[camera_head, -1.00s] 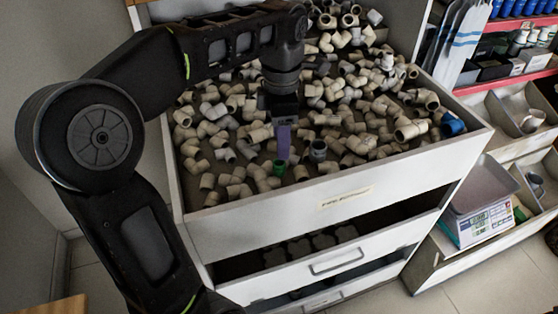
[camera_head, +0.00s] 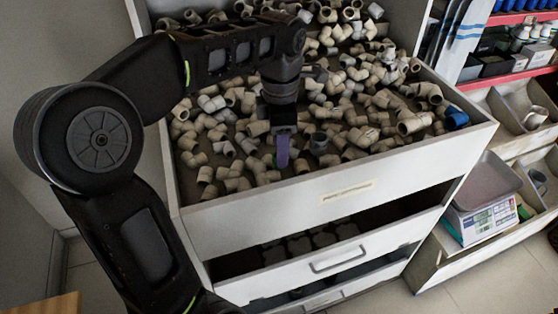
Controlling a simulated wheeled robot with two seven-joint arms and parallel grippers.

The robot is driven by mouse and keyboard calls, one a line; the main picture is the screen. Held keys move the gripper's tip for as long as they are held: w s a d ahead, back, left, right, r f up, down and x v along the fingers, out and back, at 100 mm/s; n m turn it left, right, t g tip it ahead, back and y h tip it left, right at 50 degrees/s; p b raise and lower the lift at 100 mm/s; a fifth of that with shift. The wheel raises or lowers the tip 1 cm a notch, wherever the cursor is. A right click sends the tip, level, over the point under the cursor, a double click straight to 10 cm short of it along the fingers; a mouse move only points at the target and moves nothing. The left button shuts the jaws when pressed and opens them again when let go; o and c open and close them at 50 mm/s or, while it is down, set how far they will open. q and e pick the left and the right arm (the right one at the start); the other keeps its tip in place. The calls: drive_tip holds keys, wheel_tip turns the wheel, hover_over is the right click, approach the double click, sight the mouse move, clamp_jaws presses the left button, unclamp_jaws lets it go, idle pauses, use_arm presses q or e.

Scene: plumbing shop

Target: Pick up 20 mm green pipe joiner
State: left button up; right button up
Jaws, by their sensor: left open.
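My left gripper (camera_head: 282,155) reaches down from above into the front part of the top drawer (camera_head: 330,190), low among the fittings. One purple finger shows; the gripper is open. The green pipe joiner is hidden or nearly hidden behind this finger, so I cannot tell whether it sits between the fingers. A dark grey fitting (camera_head: 318,143) stands just to the right of the gripper. My right gripper is not in view.
Many beige pipe elbows (camera_head: 236,168) crowd around the gripper. The drawer's white front wall stands close in front of it. A blue fitting (camera_head: 456,117) lies at the drawer's right corner. A scale (camera_head: 482,205) stands to the right.

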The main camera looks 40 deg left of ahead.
use_arm(q)
wheel_tip(320, 180, down, 3)
drive_tip(key=shift+f, duration=0.15)
drive_tip(key=shift+c, duration=0.4)
clamp_jaws()
idle(0.5)
